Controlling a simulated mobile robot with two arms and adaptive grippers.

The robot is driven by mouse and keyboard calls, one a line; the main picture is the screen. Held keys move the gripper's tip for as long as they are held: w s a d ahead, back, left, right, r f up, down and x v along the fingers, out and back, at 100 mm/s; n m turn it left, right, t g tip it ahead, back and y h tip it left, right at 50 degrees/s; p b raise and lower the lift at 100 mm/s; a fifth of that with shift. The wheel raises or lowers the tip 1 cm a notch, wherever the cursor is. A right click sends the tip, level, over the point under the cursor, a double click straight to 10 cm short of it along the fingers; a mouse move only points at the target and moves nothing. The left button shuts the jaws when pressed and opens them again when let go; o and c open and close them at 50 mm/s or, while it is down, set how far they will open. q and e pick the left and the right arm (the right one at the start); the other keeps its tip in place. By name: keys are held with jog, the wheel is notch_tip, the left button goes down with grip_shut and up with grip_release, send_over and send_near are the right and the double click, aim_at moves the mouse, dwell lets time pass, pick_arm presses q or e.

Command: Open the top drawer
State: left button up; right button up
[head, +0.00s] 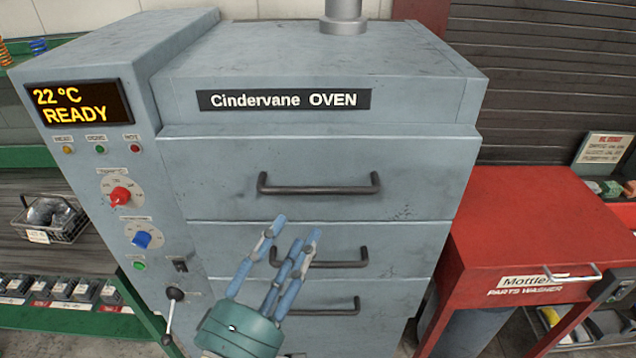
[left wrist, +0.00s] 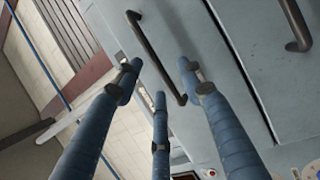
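My left gripper (head: 297,230) has three blue fingers, spread apart and empty. In the head view its fingertips show just below the top handle, over the middle drawer (head: 410,240). In the left wrist view the top handle (left wrist: 155,52) runs between the fingers (left wrist: 159,76). I see no clear contact with it. My right gripper is in neither view.
A panel of knobs (head: 130,210) and a lever (head: 173,295) are left of the drawers. A red parts washer (head: 535,225) stands at the right, and a wire basket (head: 60,225) at the left.

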aim_at(313, 191)
pick_arm(q)
jog(key=x, duration=0.3)
jog(key=r+x, duration=0.1)
jog(key=x, duration=0.2)
jog(key=r+x, duration=0.1)
jog(key=x, duration=0.2)
jog(key=shift+w+a, duration=0.15)
jog(key=shift+a, duration=0.1)
jog(key=shift+w+d, duration=0.3)
jog(key=shift+w, duration=0.2)
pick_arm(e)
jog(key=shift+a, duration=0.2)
pick_arm(q)
grip_shut()
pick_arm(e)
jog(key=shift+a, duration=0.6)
